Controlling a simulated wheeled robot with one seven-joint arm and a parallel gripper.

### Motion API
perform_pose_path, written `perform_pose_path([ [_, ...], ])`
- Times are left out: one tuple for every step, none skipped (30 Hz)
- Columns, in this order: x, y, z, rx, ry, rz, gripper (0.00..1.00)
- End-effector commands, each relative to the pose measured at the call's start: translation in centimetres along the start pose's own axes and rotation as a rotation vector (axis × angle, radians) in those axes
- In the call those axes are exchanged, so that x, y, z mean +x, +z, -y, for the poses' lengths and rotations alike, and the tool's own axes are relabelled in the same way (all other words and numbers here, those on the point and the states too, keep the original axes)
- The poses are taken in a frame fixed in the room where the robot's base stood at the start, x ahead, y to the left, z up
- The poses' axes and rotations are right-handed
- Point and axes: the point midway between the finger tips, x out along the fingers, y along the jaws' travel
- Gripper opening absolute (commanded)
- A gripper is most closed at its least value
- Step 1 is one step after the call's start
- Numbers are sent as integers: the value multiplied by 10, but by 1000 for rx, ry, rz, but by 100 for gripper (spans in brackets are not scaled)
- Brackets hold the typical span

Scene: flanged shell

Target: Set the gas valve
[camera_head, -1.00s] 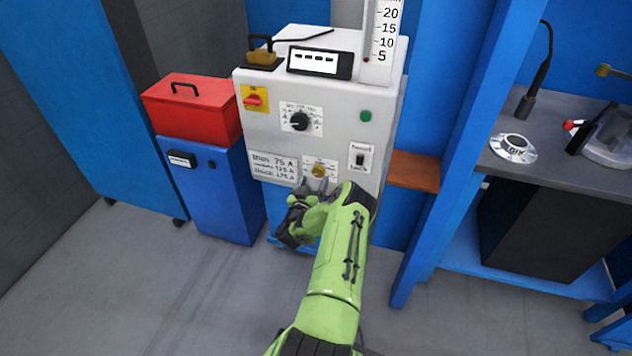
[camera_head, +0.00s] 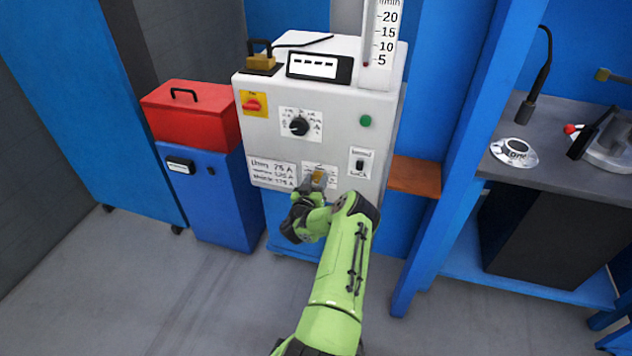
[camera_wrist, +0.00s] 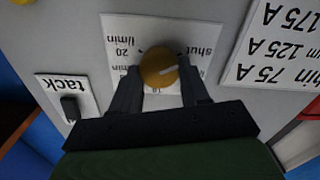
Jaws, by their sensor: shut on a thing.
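The gas valve is a round yellow knob (camera_wrist: 158,68) on a white label plate, with "20 l/min" and "shut" printed around it in the wrist view, upside down there. A pale pointer line on the knob aims toward the "shut" side. The knob also shows low on the machine's front in the head view (camera_head: 318,175). My gripper (camera_wrist: 160,88) has its two dark fingers on either side of the knob and is shut on it. The fingers hide the lower part of the label. The flow scale (camera_head: 382,45) on top of the machine has a red mark just below 5.
The grey machine (camera_head: 285,95) carries a red switch (camera_head: 250,104), a black dial (camera_head: 299,126), a green button (camera_head: 365,120) and a "tack" switch (camera_wrist: 70,106) near the knob. A red toolbox (camera_head: 192,115) stands left; a brown shelf (camera_head: 414,176) and blue post are right.

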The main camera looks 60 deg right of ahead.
Motion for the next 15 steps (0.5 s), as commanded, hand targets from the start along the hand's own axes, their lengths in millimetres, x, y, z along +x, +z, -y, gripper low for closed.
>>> perform_pose_path([
  [0, 0, 0, 3, 0, 1, 15],
  [0, 0, 0, 7, 0, 1, 15],
  [0, 0, 0, 14, 0, 1, 15],
  [0, 0, 0, 21, 0, 1, 15],
  [0, 0, 0, 29, 0, 1, 15],
  [0, 0, 0, 43, 0, 1, 15],
  [-1, 0, 0, 56, -1, 1, 15],
  [-1, 0, 0, 69, -1, 1, 15],
  [-1, 0, 0, 92, -1, 2, 15],
  [-1, 0, 0, 110, -1, 2, 15],
  [-1, 0, 0, 129, -1, 2, 15],
  [-1, 0, 0, 159, -1, 2, 15],
  [-1, -1, -1, 183, -1, 2, 15],
  [-1, -1, -1, 207, -1, 2, 15],
  [-1, -1, -1, 242, -1, 2, 15],
])
